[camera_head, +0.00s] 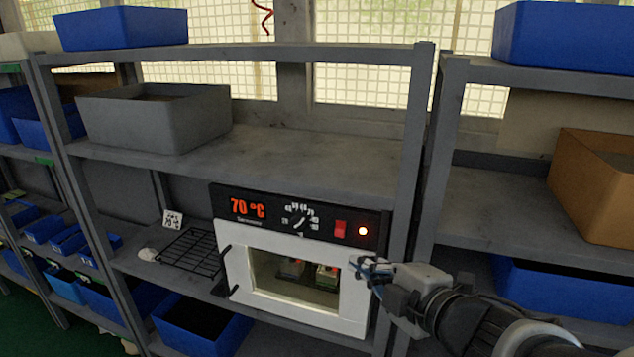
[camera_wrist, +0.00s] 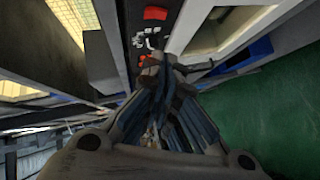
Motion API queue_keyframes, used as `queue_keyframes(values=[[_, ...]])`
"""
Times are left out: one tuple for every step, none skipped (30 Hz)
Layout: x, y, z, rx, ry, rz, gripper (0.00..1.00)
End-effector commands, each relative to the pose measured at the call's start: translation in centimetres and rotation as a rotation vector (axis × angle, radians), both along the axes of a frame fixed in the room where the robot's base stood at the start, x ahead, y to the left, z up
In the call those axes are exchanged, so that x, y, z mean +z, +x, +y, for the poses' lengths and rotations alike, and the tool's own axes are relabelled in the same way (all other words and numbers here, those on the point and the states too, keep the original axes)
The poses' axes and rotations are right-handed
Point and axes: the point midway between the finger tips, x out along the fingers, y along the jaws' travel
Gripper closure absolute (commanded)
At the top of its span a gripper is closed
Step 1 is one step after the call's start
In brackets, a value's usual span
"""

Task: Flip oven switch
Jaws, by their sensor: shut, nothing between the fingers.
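The oven (camera_head: 236,262) stands on a shelf, with a white front, a window and a black control panel (camera_head: 275,212). Its display reads 70 °C. The red oven switch (camera_head: 340,229) is on the panel, right of the dial (camera_head: 298,222), with a lit round lamp (camera_head: 362,231) on its right. My gripper (camera_head: 362,265) is shut and empty, in front of the oven's right side, below and slightly right of the switch. In the wrist view the shut fingers (camera_wrist: 162,68) point toward the panel. A red patch (camera_wrist: 155,13) beyond them looks like the switch or display; I cannot tell which.
Blocks (camera_head: 326,272) show behind the oven window. A black wire rack (camera_head: 190,250) lies left of the oven, near its door handle (camera_head: 228,272). A shelf post (camera_head: 412,150) stands close to my arm. Blue bins (camera_head: 200,325) sit below.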

Motion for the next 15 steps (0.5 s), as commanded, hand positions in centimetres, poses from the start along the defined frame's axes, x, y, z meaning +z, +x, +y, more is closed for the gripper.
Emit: queue_keyframes(values=[[0.0, -0.06, 0.13, 0.01, -0.001, -0.002, 1.0], [0.01, -0.08, 0.2, 0.013, -0.002, -0.004, 1.0], [0.01, -0.09, 0.24, 0.015, -0.002, -0.004, 1.0], [0.01, -0.09, 0.25, 0.016, -0.001, -0.005, 1.0], [0.0, -0.09, 0.24, 0.015, -0.002, -0.005, 1.0], [0.0, -0.09, 0.24, 0.015, -0.001, -0.005, 1.0], [0.01, -0.08, 0.24, 0.015, -0.001, -0.005, 1.0], [0.01, -0.08, 0.23, 0.014, -0.001, -0.005, 1.0], [0.02, -0.08, 0.23, 0.014, -0.001, -0.005, 1.0], [0.02, -0.07, 0.24, 0.014, -0.001, -0.005, 1.0], [0.02, -0.03, 0.26, 0.014, 0.0, -0.004, 1.0], [0.0, 0.05, 0.31, 0.014, 0.0, -0.004, 1.0], [-0.01, 0.17, 0.38, 0.015, 0.0, -0.004, 1.0], [-0.02, 0.33, 0.47, 0.014, 0.001, -0.004, 1.0], [-0.08, 0.6, 0.64, 0.015, 0.002, -0.003, 1.0]])
